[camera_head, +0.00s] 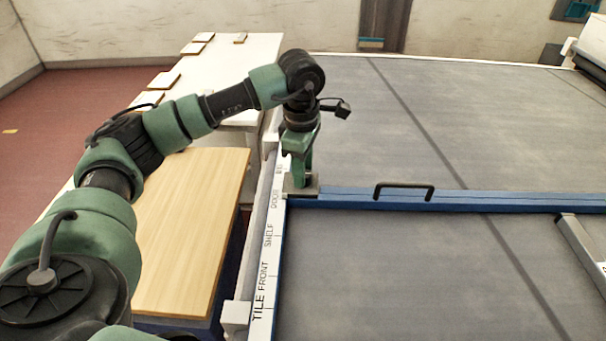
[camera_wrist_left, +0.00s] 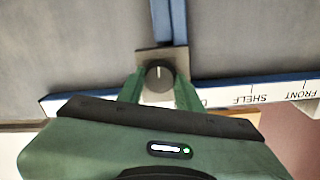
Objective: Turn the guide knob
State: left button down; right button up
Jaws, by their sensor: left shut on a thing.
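The guide knob (camera_wrist_left: 160,79) is a dark round knob with a white pointer line, on a grey square plate (camera_wrist_left: 146,55) at the end of the blue guide bar (camera_wrist_left: 169,22). In the wrist view the pointer line runs roughly along the bar. My left gripper (camera_wrist_left: 158,88) is shut on the knob, one green finger on each side. In the head view my left gripper (camera_head: 299,183) points down onto the plate (camera_head: 316,187) at the left end of the blue bar (camera_head: 340,203); the knob is hidden there. My right gripper is out of view.
A white scale rail (camera_head: 267,262) marked TILE FRONT, SHELF and DOOR runs beside the grey belt (camera_head: 390,270). A dark handle (camera_head: 403,186) stands on the bar. A wooden board (camera_head: 190,225) and a white table (camera_head: 230,62) lie left of the rail.

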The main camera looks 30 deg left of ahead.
pick_arm(q)
jog(key=shift+r+m+b, duration=0.1)
jog(key=shift+m+b, duration=0.35)
jog(key=shift+m, duration=0.75)
jog(key=c, duration=0.9)
grip_release()
jog(key=shift+c, duration=0.2)
jog(key=r, duration=0.4)
jog(key=r+b, duration=0.1)
jog(key=r, duration=0.2)
jog(key=shift+s+r, duration=0.2)
jog(key=shift+r, duration=0.2)
